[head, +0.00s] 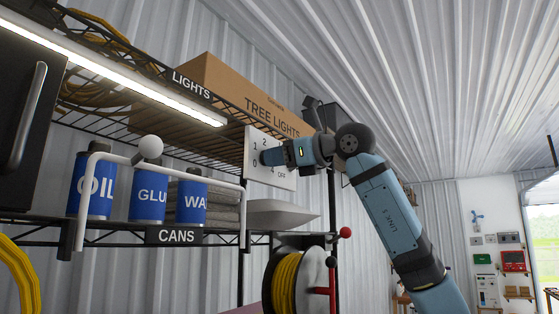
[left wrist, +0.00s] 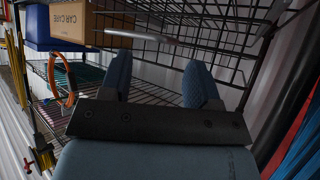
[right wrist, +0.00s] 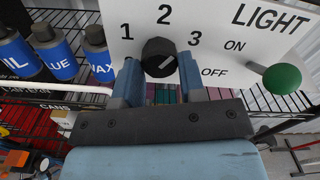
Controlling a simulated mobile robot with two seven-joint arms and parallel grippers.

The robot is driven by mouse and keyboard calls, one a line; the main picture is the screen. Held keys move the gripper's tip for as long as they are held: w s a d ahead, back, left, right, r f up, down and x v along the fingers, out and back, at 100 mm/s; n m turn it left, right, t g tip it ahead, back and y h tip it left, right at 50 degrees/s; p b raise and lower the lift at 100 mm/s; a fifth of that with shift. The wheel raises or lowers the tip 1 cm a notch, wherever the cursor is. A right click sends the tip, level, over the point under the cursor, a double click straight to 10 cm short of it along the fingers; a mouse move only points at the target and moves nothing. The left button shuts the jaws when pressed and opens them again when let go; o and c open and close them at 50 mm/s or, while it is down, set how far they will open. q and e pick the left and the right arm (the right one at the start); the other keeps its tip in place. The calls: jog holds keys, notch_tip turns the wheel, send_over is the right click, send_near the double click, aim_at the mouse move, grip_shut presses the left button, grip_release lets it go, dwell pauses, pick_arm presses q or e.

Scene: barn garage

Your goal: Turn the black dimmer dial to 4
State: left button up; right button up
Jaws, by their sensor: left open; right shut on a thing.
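The black dimmer dial (right wrist: 158,56) is on a white panel (right wrist: 125,30) marked 1, 2, 3, ON, OFF and LIGHT in the right wrist view. A short pale mark slants on the dial's lower right face; its exact setting is unclear. My right gripper (right wrist: 158,78) is shut on the dial, one finger on each side. It hides the panel below. My left gripper (left wrist: 160,82) is open and empty before wire shelving.
A green knob (right wrist: 282,78) sits right of the dial. Blue cans (head: 148,193) stand on the wire shelf left of the panel, behind a white rail (head: 170,166). A tree lights box (head: 230,92) is above. A yellow hose reel (head: 287,282) hangs below.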

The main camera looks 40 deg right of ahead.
jog(key=m+b, duration=0.2)
jog(key=m, duration=0.6)
jog(key=m+b, duration=0.2)
jog(key=m, duration=0.7)
jog(key=shift+a+f, duration=0.1)
jog(key=shift+a, duration=0.1)
dwell(0.4)
jog(key=o, duration=0.9)
jog(key=shift+s+d, duration=0.1)
